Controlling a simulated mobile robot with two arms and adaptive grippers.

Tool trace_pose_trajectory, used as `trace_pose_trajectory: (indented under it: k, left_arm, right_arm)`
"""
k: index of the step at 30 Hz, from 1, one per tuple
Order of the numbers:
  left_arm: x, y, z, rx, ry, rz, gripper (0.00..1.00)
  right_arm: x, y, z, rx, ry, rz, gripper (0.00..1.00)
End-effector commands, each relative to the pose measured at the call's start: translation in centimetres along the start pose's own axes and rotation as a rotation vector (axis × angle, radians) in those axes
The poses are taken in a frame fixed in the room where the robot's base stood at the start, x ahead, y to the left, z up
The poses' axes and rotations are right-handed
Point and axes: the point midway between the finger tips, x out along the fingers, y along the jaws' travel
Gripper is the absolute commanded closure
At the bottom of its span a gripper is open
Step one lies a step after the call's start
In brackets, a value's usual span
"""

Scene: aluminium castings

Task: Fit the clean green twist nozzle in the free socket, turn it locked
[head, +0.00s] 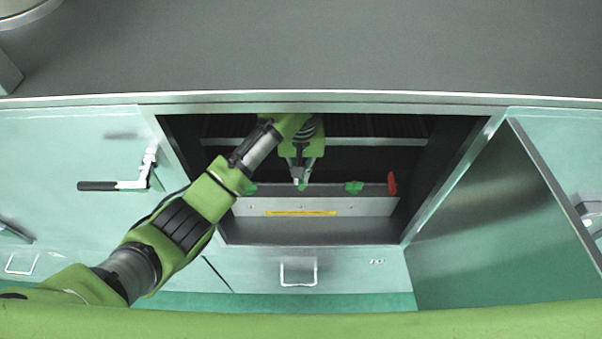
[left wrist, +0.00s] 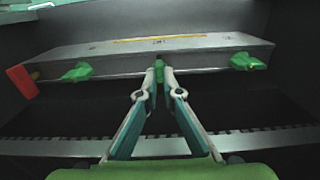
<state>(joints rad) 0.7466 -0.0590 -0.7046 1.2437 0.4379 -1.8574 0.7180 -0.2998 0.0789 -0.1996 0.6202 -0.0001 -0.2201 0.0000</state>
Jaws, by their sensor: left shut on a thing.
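My left gripper (head: 301,181) reaches into the open cabinet and is shut on a small green nozzle (left wrist: 159,72). The nozzle is at the front edge of the pale metal bar (left wrist: 100,58), between two other green nozzles. I cannot tell whether it sits in a socket or just in front of one; the fingers hide part of it. One other green nozzle (head: 354,187) is right of the gripper in the head view, and another (head: 251,189) is left, partly behind my arm. My right gripper is not in view.
A red lever (head: 392,183) stands on the bar beyond the right nozzle; it also shows in the left wrist view (left wrist: 22,82). A yellow strip (head: 300,213) marks the bar. The cabinet's frame surrounds my arm, and its door (head: 510,220) hangs open at right.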

Motion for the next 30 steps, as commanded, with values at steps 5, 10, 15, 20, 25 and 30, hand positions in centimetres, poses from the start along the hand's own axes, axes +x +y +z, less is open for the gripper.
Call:
trace_pose_trajectory:
  k: [5,10,15,20,25,30]
  left_arm:
    - [0.4,0.0,0.0,0.0,-0.001,0.0,1.0]
    - [0.8,0.0,0.0,0.0,0.0,0.001,1.0]
    - [1.3,0.0,0.0,0.0,-0.001,0.0,1.0]
    - [1.7,0.0,0.0,0.0,0.0,0.0,1.0]
    - [2.1,0.0,0.0,-0.001,0.0,0.0,1.0]
    - [2.6,0.0,0.0,0.0,-0.001,0.0,1.0]
  right_arm:
    - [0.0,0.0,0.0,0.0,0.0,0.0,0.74]
    - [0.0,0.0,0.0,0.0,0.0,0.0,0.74]
    - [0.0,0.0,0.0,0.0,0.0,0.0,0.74]
    - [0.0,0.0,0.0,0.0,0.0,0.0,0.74]
    - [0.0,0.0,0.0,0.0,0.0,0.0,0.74]
    - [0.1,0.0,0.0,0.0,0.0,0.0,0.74]
